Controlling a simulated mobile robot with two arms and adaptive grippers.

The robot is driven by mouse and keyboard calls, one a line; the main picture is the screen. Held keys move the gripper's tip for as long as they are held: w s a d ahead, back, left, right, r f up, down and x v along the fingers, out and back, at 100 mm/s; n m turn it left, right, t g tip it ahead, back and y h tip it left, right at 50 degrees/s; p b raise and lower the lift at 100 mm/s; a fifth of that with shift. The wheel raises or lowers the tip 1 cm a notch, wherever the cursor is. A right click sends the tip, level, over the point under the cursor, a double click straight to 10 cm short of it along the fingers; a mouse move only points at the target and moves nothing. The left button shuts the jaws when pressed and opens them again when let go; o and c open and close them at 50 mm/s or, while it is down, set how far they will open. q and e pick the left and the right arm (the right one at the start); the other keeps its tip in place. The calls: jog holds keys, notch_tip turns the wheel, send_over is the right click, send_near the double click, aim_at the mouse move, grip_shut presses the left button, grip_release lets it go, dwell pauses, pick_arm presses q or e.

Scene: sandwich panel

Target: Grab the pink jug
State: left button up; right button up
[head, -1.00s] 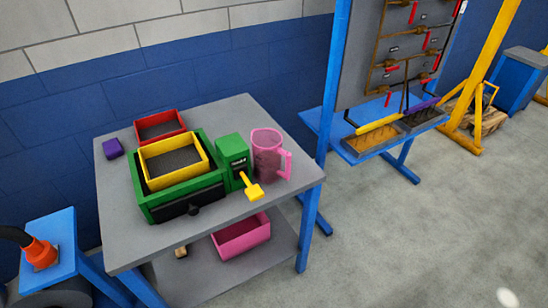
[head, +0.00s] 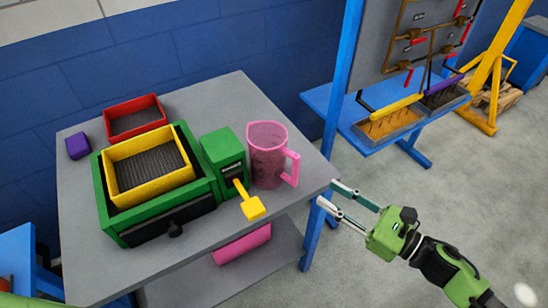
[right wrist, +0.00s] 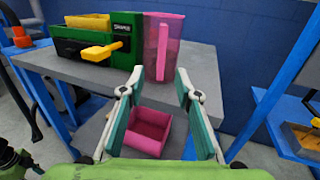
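The pink jug (head: 266,158) is translucent and stands upright on the right side of the grey table (head: 92,248), its handle facing right. It also shows in the right wrist view (right wrist: 158,45), beyond the fingertips. My right gripper (head: 326,194) is open and empty, at the right of the table and in front of the jug, apart from it. In the right wrist view its two fingers (right wrist: 155,88) are spread wide with nothing between them. My left gripper is in neither view.
A green box (head: 222,160) with a yellow lever (head: 250,204) stands just left of the jug. A green drawer unit with a yellow tray (head: 125,185), a red tray (head: 108,112) and a purple block (head: 78,146) are further left. A pink bin (head: 240,246) sits on the lower shelf.

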aim_at(298, 174)
jog(key=p+x, duration=0.1)
jog(key=x, duration=0.5)
jog(key=shift+w+r, duration=0.1)
jog(key=shift+w, duration=0.05)
jog(key=shift+w+a+p, duration=0.25)
jog(key=shift+a+p, duration=0.1)
jog(key=shift+a, duration=0.1)
jog(key=x, duration=0.2)
jog(key=f+p+x, duration=0.1)
jog(key=x, duration=0.1)
jog(key=shift+w+a+p, duration=0.1)
jog(key=shift+w+p, duration=0.1)
jog(key=shift+p, duration=0.1)
jog(key=shift+w+a+f, duration=0.1)
jog(key=shift+a, duration=0.1)
grip_shut()
